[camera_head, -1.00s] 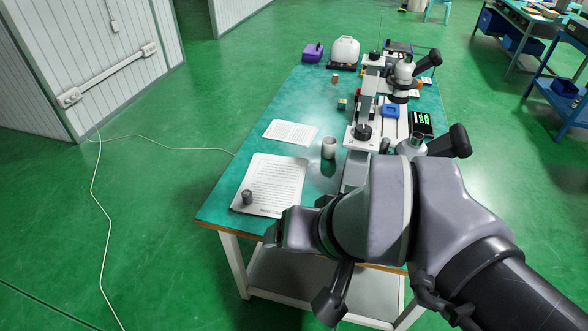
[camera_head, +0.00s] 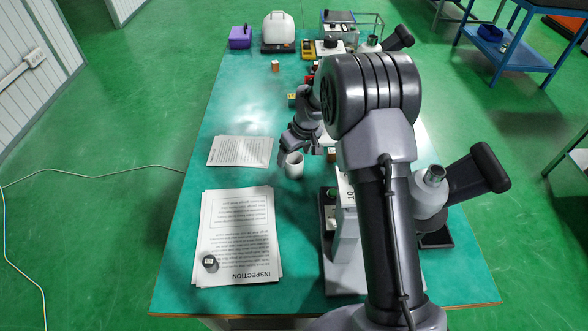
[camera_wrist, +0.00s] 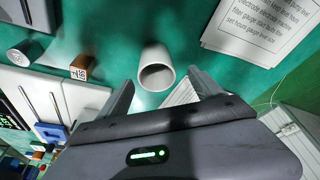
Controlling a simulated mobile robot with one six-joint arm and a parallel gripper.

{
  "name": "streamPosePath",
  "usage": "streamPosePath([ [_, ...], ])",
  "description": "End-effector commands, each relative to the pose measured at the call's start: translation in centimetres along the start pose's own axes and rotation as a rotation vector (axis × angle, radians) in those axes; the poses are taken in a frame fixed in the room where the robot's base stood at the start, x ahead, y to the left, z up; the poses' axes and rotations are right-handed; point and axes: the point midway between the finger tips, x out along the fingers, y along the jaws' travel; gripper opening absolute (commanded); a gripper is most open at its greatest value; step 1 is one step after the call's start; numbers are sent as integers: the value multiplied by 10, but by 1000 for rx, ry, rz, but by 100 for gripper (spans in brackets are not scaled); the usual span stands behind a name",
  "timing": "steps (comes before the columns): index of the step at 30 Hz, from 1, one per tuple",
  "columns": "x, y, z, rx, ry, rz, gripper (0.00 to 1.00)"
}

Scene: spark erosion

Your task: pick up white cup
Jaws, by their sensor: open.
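The white cup (camera_head: 294,165) stands upright on the green table, right of the smaller paper sheets. In the wrist view the white cup (camera_wrist: 156,70) shows its open rim, just beyond and between my two fingers. My gripper (camera_wrist: 160,90) is open and empty, with the fingers spread wider than the cup. In the head view my gripper (camera_head: 300,147) is close behind and above the cup, and its fingertips are partly hidden by the arm.
A machine (camera_head: 345,235) stands close on the right. A small brown block (camera_wrist: 81,68) is left of the cup.

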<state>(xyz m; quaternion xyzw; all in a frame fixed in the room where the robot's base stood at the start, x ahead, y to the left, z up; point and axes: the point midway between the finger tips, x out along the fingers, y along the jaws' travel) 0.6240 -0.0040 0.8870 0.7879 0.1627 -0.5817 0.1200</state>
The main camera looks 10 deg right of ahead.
Motion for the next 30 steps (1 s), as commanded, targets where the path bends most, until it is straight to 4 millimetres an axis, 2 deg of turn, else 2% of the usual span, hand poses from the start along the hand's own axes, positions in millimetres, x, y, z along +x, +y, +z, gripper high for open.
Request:
streamPosePath([
  [1,12,0,1,0,0,0,77],
  [8,34,2,1,0,1,0,77],
  [13,70,6,4,1,-1,0,77],
  [15,75,6,3,1,1,1,77],
  [20,73,6,2,1,1,1,77],
  [30,73,6,2,1,1,1,12],
])
